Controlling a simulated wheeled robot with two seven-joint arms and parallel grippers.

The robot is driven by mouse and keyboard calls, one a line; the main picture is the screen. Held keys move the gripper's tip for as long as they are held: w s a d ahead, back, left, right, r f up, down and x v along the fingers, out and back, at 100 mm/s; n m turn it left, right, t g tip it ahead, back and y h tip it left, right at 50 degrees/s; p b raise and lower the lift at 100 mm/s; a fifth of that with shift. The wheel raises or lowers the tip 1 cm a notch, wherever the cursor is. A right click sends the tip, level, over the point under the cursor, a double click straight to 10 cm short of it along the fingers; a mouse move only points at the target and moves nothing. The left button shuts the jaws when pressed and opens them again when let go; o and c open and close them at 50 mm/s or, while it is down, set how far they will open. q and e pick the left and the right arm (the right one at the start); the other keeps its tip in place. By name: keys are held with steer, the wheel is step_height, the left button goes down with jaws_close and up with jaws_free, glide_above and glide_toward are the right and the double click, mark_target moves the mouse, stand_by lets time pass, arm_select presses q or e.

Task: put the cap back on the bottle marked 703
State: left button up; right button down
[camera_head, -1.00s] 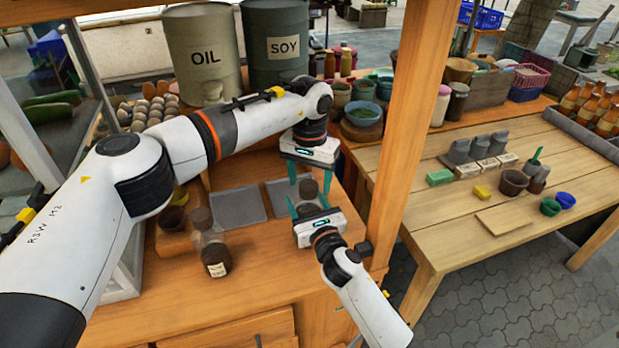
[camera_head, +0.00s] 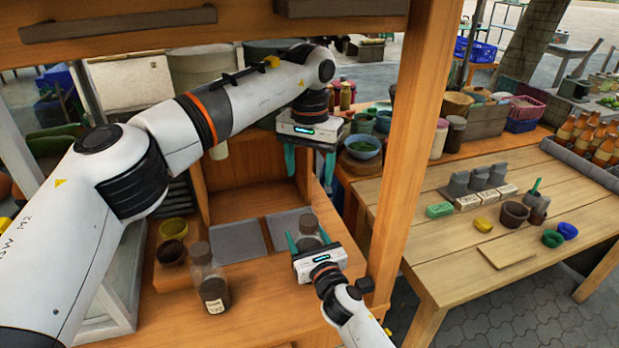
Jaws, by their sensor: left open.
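A clear bottle with a dark top (camera_head: 308,224) stands at the grey mat on the wooden counter, between the fingers of my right gripper (camera_head: 308,238). The dark top looks like a cap sitting on its mouth. I cannot tell whether the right fingers press on the glass. My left gripper (camera_head: 309,165) is open and empty, with fingers pointing down, above and behind this bottle.
Two grey mats (camera_head: 237,242) lie on the counter. A yellow bowl (camera_head: 173,228) and a brown bowl (camera_head: 171,253) stand at left. A wooden post (camera_head: 405,150) rises right of my grippers. A side table (camera_head: 450,275) stands at right.

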steer(key=shift+c, duration=1.4)
jaws_free()
steer(key=v, duration=1.2)
